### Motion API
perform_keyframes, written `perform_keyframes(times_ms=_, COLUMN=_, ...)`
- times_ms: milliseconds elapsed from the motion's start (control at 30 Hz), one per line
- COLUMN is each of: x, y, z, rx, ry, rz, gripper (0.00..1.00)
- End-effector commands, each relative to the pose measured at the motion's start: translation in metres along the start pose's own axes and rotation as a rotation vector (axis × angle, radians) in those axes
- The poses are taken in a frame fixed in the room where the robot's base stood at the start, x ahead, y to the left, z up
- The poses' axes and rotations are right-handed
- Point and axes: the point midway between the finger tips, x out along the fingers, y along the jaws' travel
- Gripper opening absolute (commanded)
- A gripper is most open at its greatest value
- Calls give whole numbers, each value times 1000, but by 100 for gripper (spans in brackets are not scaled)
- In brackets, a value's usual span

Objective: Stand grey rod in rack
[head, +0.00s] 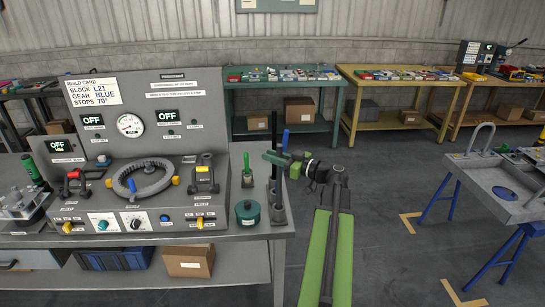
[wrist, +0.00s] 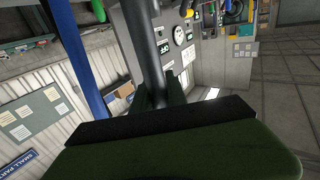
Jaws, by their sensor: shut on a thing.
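A tall dark grey rod (head: 274,130) stands upright at the right end of the grey bench, above the dark rack (head: 279,214). My green gripper (head: 273,157) is shut on this rod partway up. In the wrist view the rod (wrist: 149,45) runs up from between my fingers (wrist: 160,96). I cannot tell whether its lower end is inside a rack socket or just above it. A blue rod (head: 285,140) stands just right of the grey rod; it also shows in the wrist view (wrist: 76,60).
A green-handled tool (head: 247,176) and a dark green round pot (head: 247,212) stand close left of the rack. The console (head: 145,120) fills the bench further left.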

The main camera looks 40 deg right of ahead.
Motion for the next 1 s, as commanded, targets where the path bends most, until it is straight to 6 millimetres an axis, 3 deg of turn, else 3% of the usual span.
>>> perform_keyframes(times_ms=1000, x=0, y=0, z=31, rx=0, ry=1, rz=0, gripper=0)
